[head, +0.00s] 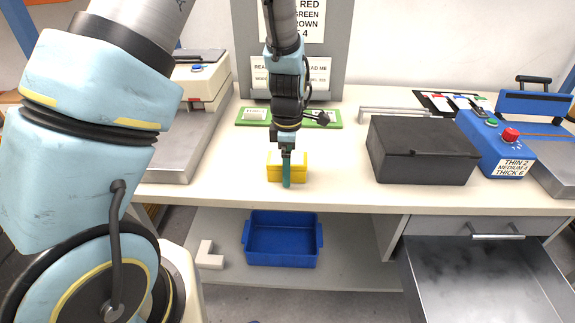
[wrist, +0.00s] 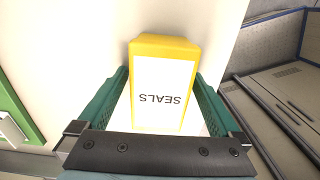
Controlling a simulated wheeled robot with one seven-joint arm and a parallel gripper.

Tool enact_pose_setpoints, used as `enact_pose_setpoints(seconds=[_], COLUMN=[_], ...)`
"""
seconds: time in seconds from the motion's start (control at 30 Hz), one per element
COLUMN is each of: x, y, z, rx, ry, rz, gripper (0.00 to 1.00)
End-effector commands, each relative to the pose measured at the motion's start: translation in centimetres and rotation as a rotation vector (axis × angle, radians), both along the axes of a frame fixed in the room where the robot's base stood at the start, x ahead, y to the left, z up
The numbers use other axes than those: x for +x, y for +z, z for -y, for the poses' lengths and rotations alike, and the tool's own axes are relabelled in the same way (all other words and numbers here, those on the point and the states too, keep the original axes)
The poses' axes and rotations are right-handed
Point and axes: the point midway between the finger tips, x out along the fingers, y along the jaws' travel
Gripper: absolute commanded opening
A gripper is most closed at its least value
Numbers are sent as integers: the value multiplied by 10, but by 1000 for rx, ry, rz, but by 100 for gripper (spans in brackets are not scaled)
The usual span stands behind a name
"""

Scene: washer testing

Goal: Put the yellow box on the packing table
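The yellow box (head: 300,166) sits on the light workbench top (head: 335,190), close to its front edge and partly hidden by my gripper. In the wrist view the yellow box (wrist: 165,48) has a white label reading SEALS, upside down. My gripper (head: 287,182) points down at the box. In the wrist view the teal fingers of my gripper (wrist: 162,85) are apart, one on each side of the box, with pale gaps between them and it. I cannot tell which surface is the packing table.
A black box (head: 422,150) and a blue control box with a red button (head: 497,143) stand to the right. A green board (head: 246,118) lies behind. A blue bin (head: 283,240) is on the lower shelf. A metal drawer (head: 480,275) stands open at lower right.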

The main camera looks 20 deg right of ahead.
Motion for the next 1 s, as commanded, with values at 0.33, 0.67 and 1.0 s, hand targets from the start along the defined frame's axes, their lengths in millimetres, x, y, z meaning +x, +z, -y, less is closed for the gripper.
enact_pose_setpoints(seconds=[0.33,0.67,1.0], x=[0,0,0], y=[12,78,121], z=[1,2,1], rx=[-2,-5,-2], ry=[0,-2,-1], rz=[2,4,1], gripper=[100,100,100])
